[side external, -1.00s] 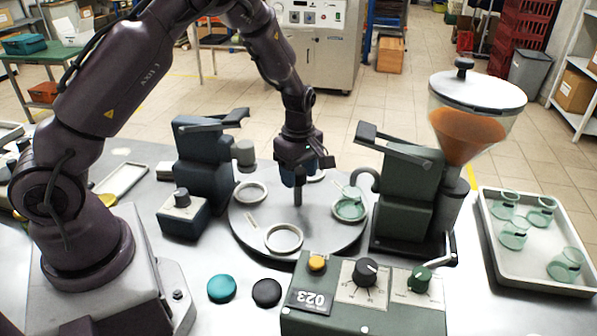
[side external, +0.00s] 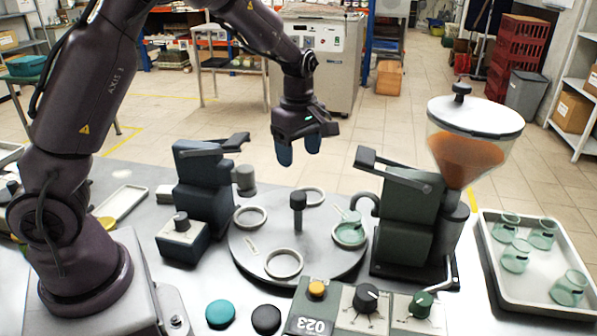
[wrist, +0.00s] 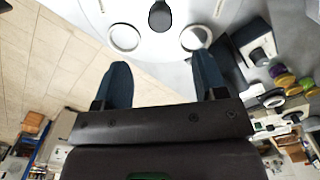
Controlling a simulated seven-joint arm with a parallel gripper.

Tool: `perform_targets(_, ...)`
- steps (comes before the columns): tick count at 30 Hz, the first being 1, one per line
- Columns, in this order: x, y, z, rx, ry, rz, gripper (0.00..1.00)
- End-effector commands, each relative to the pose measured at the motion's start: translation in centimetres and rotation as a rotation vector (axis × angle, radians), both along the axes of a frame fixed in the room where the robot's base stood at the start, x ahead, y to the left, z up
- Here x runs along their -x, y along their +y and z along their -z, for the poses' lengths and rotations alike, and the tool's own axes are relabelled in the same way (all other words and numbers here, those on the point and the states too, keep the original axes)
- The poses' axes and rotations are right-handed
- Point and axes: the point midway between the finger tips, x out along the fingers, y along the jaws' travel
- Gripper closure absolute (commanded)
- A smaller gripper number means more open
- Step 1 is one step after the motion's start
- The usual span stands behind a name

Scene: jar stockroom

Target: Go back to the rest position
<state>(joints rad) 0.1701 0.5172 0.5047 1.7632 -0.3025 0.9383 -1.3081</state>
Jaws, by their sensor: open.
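My gripper (side external: 299,158) is raised above the far side of the round turntable (side external: 290,234), with its blue fingers pointing down. The fingers are apart and empty, which also shows in the wrist view (wrist: 160,85). The turntable has a dark central post (side external: 298,210) and several light ring seats around it. One seat holds a greenish glass jar (side external: 350,230) with something sticking out of it. Nothing touches my gripper.
A blue machine (side external: 203,180) stands left of the turntable, a green machine with an orange-filled hopper (side external: 462,150) right. A white tray (side external: 487,262) holds several glass jars. Teal (side external: 220,314) and black (side external: 266,319) discs and a control box (side external: 330,306) are in front. Space around my gripper is clear.

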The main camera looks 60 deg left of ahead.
Motion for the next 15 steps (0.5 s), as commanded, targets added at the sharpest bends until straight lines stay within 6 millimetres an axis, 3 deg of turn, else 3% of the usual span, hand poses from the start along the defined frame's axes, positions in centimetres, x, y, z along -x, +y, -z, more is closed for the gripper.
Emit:
perform_targets(6,0.03,-0.01,-1.52,0.0,0.0,-0.001,0.35)
perform_targets(15,0.03,0.0,-1.54,0.0,0.001,0.003,0.35)
